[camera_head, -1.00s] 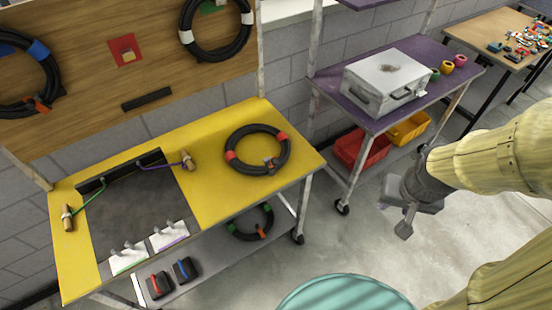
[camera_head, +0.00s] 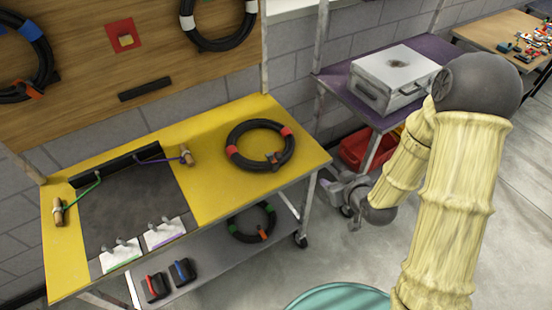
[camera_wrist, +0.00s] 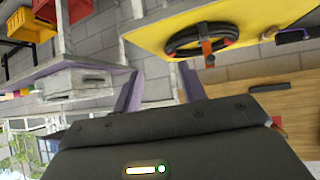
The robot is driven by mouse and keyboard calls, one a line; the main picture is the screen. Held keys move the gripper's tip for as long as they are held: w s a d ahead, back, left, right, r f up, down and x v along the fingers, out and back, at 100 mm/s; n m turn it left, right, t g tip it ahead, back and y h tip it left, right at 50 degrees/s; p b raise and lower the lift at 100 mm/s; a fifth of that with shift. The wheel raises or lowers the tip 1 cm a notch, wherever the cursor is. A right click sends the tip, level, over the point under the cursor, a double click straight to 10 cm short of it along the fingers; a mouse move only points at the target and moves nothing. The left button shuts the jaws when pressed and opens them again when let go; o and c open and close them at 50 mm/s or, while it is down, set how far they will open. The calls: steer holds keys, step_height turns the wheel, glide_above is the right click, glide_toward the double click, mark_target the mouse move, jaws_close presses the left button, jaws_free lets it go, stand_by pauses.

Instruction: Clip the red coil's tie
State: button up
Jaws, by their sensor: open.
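The red coil (camera_head: 232,150), a black ring with red bands, lies flat on the right part of the yellow bench. Its tie (camera_head: 273,158), a small orange-brown piece, is at the coil's front edge. In the wrist view the coil (camera_wrist: 183,50) is upside down at the top, with its orange tie (camera_wrist: 207,46) facing the camera. My gripper (camera_head: 343,193) is open and empty, to the right of the bench's right end and clear of the coil. My arm hides part of the purple cart behind it.
The yellow bench (camera_head: 225,190) holds a dark mat, wooden-handled tools (camera_head: 187,157) on cords and white plates (camera_head: 120,257). A green-banded coil (camera_head: 252,237) lies on its lower shelf. The purple cart (camera_head: 335,85) carries a grey case (camera_head: 375,95). A teal round surface (camera_head: 340,299) is in front.

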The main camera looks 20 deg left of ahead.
mark_target(280, 160)
steer(key=s+a+f+t+y+b, duration=0.4)
steer(key=a+y, duration=0.2)
steer(key=a, duration=0.2)
steer(key=shift+f+m, duration=0.35)
steer(key=shift+m, duration=0.05)
steer(key=shift+w+a+f+b, duration=0.1)
steer(key=shift+w+f+b, duration=0.1)
steer(key=shift+b, duration=0.35)
steer(key=x, duration=0.5)
steer(key=b+x, duration=0.1)
steer(key=x, duration=0.5)
steer(key=r+b+x, duration=0.1)
steer(key=x, duration=0.5)
jaws_close()
